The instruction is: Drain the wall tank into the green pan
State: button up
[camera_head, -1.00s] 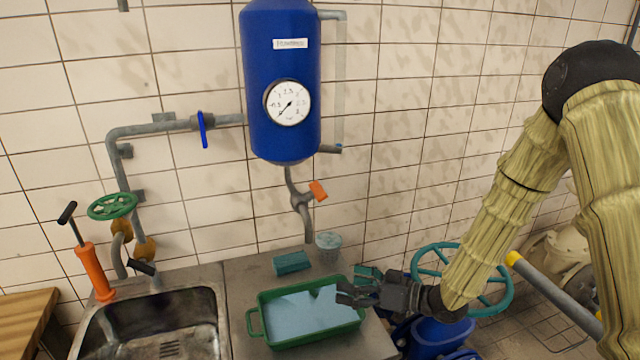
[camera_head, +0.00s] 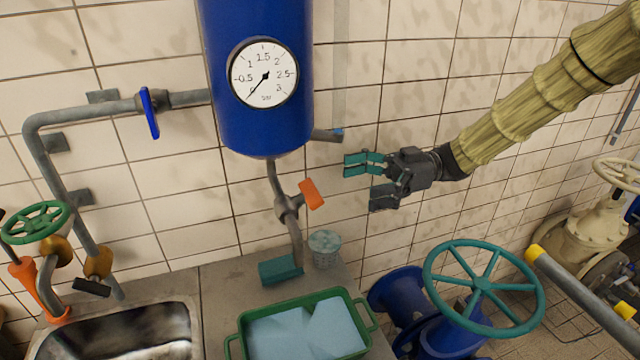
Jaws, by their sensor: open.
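The blue wall tank (camera_head: 262,128) hangs on the tiled wall with a round gauge (camera_head: 264,73) on its front. A grey drain pipe (camera_head: 295,240) runs down from its bottom. An orange valve handle (camera_head: 311,194) sits tilted on this pipe. The green pan (camera_head: 238,347) stands on the counter below, with pale blue liquid or material (camera_head: 310,330) inside. My gripper (camera_head: 368,178) is open and empty, to the right of the orange handle and slightly higher in the picture, apart from it. Its teal-tipped fingers point left.
A teal sponge-like block (camera_head: 280,270) and a grey cup (camera_head: 324,247) stand behind the pan. A blue-handled valve (camera_head: 149,113) is on the left pipe. A sink (camera_head: 125,335) lies left; a large teal handwheel (camera_head: 482,284) stands right. Wall space around my gripper is clear.

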aim_at(311, 193)
jog(key=p+x, duration=0.2)
jog(key=x, duration=0.6)
jog(key=shift+a, duration=0.2)
jog(key=shift+f, duration=0.1)
jog(key=c, duration=1)
